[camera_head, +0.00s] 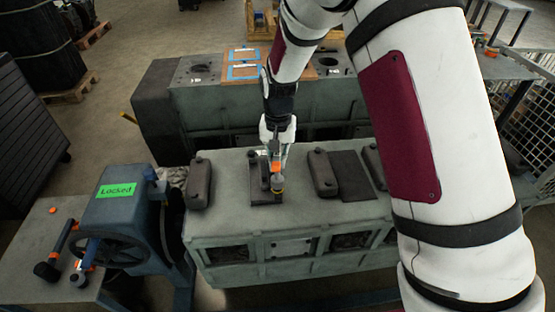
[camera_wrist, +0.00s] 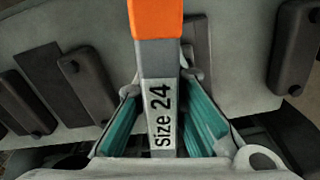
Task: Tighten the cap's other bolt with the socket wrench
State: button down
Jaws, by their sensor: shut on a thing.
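My gripper (camera_head: 276,145) is shut on the socket wrench (camera_head: 276,168), which has a grey shank and an orange section. In the wrist view the wrench (camera_wrist: 160,95) reads "Size 24" and lies between the teal fingers of my gripper (camera_wrist: 163,112). In the head view the wrench's lower end is over a dark bearing cap (camera_head: 264,176) on the engine block (camera_head: 230,212). The wrench and my gripper partly hide this cap and its bolts. I cannot tell whether the socket is seated on a bolt.
Other dark caps (camera_head: 199,186) and (camera_head: 322,173) stand on the block's top. A blue stand with a handwheel and a green "Locked" sign (camera_head: 117,190) is at the left. Orange-marked tools (camera_head: 60,245) lie on the left table. A second block (camera_head: 220,100) stands behind.

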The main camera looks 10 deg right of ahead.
jog(key=n+b, duration=0.1)
jog(key=n, duration=0.5)
jog(key=shift+n, duration=0.3)
jog(key=n, duration=0.3)
jog(key=shift+n, duration=0.3)
jog(key=n, duration=0.3)
jog(key=shift+n+b, duration=0.4)
jog(key=n, duration=1.2)
jog(key=shift+w+b, duration=0.1)
jog(key=shift+b, duration=0.2)
